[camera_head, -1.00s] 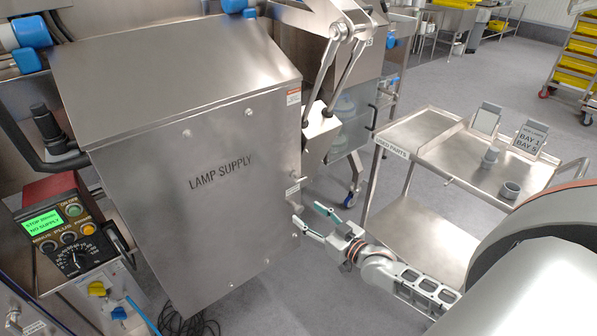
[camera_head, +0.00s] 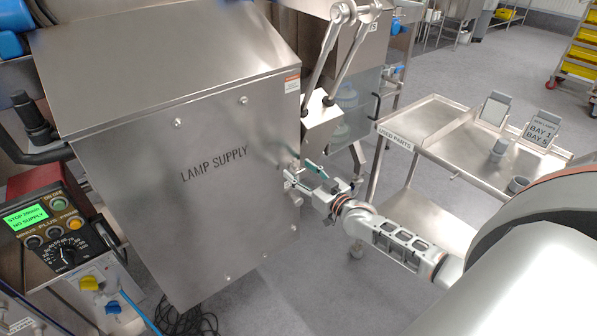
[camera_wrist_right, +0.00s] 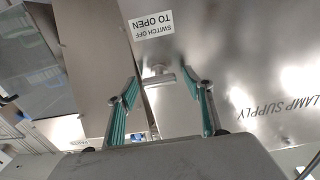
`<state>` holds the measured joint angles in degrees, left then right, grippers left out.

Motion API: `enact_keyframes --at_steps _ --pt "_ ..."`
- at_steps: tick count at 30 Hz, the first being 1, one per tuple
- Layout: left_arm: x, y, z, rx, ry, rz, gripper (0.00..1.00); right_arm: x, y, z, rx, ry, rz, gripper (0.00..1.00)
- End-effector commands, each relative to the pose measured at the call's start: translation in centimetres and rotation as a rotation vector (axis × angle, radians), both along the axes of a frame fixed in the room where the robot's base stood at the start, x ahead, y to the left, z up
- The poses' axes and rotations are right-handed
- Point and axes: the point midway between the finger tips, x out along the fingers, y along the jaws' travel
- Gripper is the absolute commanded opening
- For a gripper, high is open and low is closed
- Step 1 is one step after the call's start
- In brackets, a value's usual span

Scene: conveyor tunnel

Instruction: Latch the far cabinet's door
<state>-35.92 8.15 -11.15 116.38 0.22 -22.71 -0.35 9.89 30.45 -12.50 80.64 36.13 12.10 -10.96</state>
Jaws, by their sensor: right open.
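The steel cabinet marked LAMP SUPPLY (camera_head: 210,210) fills the middle left of the head view, with its front door panel flat and seemingly closed. Small latch fittings sit at the door's right edge, partly hidden by my right gripper (camera_head: 298,176). The right gripper is open there, coming in from the right. In the right wrist view, a metal T-shaped handle (camera_wrist_right: 159,78) lies between the tips of the two green-padded fingers. I see no clear grip on it. A "switch off to open" label (camera_wrist_right: 151,26) is beside it. My left gripper is out of view.
A control box (camera_head: 45,225) with a green screen reading "no supply" stands at the left. A steel cart (camera_head: 440,145) marked "used parts" stands to the right. A linkage arm (camera_head: 330,55) rises behind the cabinet's right edge. Cables (camera_head: 185,318) lie on the floor.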

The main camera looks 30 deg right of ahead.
Motion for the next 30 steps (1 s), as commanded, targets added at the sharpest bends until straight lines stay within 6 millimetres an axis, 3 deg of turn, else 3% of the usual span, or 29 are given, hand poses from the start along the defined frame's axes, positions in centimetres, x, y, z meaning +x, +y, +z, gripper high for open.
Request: enact_keyframes --at_steps 12,17,30 --pt "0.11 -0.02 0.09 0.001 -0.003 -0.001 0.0 0.77 0.06 0.05 0.001 0.0 0.0 0.51" --pt "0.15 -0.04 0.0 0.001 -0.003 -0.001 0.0 0.76 0.06 0.05 0.001 0.0 0.0 0.12" --pt "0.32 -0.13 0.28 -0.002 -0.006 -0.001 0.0 0.76 0.04 0.12 0.063 0.005 0.0 0.12"
